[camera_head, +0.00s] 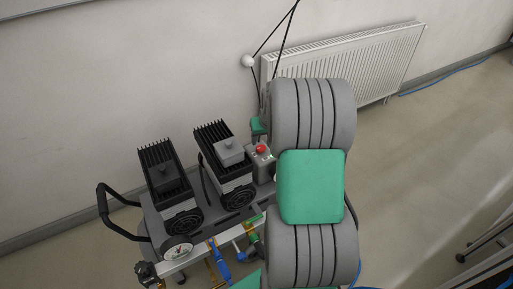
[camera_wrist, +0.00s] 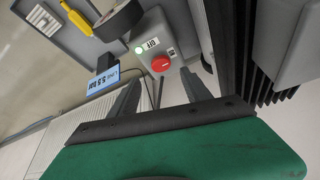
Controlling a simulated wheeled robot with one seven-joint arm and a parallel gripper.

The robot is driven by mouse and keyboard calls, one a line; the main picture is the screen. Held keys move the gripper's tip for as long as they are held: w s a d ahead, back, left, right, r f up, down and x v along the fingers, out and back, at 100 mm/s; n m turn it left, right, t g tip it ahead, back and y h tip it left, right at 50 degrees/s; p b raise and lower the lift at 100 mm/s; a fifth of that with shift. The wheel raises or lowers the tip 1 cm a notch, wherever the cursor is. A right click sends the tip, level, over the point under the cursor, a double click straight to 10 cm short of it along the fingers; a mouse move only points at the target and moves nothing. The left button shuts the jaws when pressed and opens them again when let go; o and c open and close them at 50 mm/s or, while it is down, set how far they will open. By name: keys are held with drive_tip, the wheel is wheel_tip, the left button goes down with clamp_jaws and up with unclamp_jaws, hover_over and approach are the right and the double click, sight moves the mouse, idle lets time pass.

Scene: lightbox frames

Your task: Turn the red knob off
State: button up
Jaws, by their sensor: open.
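The red knob (camera_wrist: 160,63) is a round red button on the face of a light grey control box (camera_wrist: 150,38), with a small round light and a label beside it. In the head view the red knob (camera_head: 261,148) sits on the box, beside the right motor of a compressor. My gripper (camera_wrist: 161,82) is open and empty, its two dark fingers spread apart. In the wrist view the knob lies between and just past the fingertips, apart from them. In the head view my arm hides most of the gripper; a green part of it shows above the knob.
Two black finned motors (camera_head: 165,178) stand on the compressor left of the knob. A pressure gauge (camera_head: 177,249), blue valve (camera_head: 219,262) and pipes are at its front. A white radiator (camera_head: 385,60) is on the wall behind. The floor to the right is mostly clear.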

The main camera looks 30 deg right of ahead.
sight(261, 147)
drive_tip(key=b+x, duration=0.1)
drive_tip(key=x, duration=0.6)
drive_tip(key=shift+w+f, duration=0.15)
drive_tip(key=shift+f, duration=0.15)
clamp_jaws()
